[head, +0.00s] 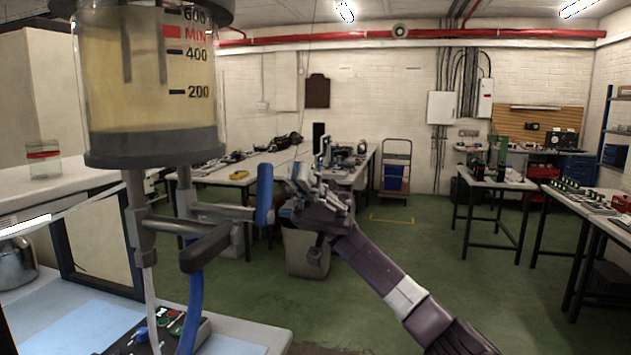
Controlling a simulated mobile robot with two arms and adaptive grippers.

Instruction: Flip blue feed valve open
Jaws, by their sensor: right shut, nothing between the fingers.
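The blue valve handle (264,194) stands upright at the end of a grey horizontal valve body (222,213), under the clear cylinder (140,85) of yellowish liquid. My right gripper (290,198) comes in from the lower right and is just right of the blue handle. It is shut with nothing held. I cannot tell whether it touches the handle. A dark grey lever (207,247) sits lower and nearer, with a blue hose (191,310) hanging below it. My left gripper is not in view.
A control box (160,333) with buttons stands on the bench (235,333) at lower left. A grey bin (306,255) is on the green floor behind my right arm. Cluttered tables (495,185) stand farther back. The floor at centre right is clear.

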